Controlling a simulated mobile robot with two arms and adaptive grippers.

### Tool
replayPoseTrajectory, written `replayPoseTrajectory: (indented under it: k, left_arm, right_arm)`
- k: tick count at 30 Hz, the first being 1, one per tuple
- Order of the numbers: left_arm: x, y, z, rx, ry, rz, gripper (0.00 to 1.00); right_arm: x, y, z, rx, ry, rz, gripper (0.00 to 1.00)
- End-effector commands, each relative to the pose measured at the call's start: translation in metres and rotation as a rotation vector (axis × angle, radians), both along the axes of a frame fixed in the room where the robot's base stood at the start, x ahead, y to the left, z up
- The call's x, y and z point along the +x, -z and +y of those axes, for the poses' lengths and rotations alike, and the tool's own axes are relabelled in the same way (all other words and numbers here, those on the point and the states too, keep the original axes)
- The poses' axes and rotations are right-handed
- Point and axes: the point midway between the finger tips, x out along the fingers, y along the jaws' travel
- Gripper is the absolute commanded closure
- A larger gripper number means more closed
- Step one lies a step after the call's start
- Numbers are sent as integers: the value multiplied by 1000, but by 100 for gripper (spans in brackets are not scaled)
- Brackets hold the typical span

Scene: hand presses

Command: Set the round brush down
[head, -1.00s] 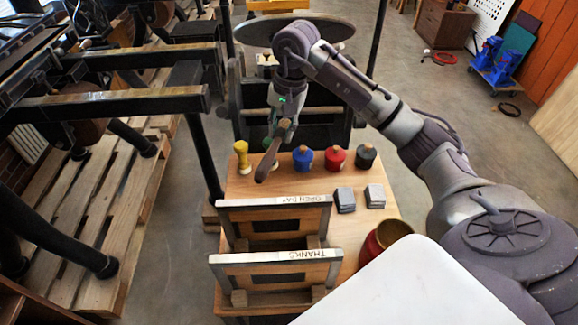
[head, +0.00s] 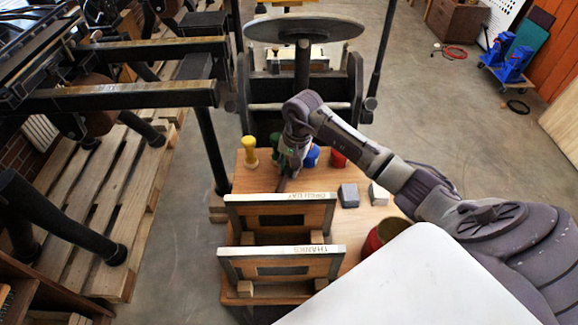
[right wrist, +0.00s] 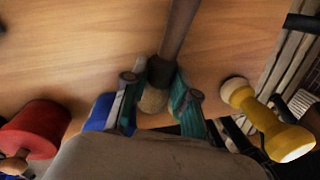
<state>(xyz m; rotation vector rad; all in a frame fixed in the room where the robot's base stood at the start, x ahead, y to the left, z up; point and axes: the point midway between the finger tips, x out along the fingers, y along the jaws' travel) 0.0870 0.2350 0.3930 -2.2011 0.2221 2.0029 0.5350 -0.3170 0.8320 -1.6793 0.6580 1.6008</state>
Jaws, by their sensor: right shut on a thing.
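The round brush shows in the right wrist view as a dark rod (right wrist: 178,30) with a rounded tan end (right wrist: 153,101). My right gripper (right wrist: 157,92) is shut on it, with a teal-padded finger on each side. In the head view the right gripper (head: 290,172) is low over the wooden table (head: 252,181), behind the two framed boards. The brush (head: 283,185) is small and dark there and hangs close to the tabletop; I cannot tell whether it touches. My left gripper is not in view.
A yellow spool-shaped thing (head: 249,150) stands left of the gripper. Green (head: 275,141), blue (head: 312,155) and red (head: 338,158) pots stand around and behind it. Framed boards (head: 281,262) stand in front. Grey blocks (head: 348,195) and a red-brown pot (head: 374,243) are at right.

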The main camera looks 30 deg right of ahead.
Motion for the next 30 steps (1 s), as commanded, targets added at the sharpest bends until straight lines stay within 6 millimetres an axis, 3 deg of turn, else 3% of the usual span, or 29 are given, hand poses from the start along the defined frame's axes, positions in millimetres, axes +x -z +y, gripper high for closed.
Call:
replayPoseTrajectory:
  k: [7,8,12,23,26,30]
  left_arm:
    - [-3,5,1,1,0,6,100]
    - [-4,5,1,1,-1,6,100]
    - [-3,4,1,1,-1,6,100]
    - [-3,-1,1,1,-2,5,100]
    - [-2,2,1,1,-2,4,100]
    - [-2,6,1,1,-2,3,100]
  right_arm:
    - [0,4,0,-2,-1,-1,100]
    - [0,3,-1,-2,-1,-1,71]
    - [0,2,0,-2,-1,0,48]
    - [0,-2,0,0,0,0,47]
    - [0,-11,-2,-3,-1,-3,47]
    - [-3,-38,-6,-5,-1,-5,47]
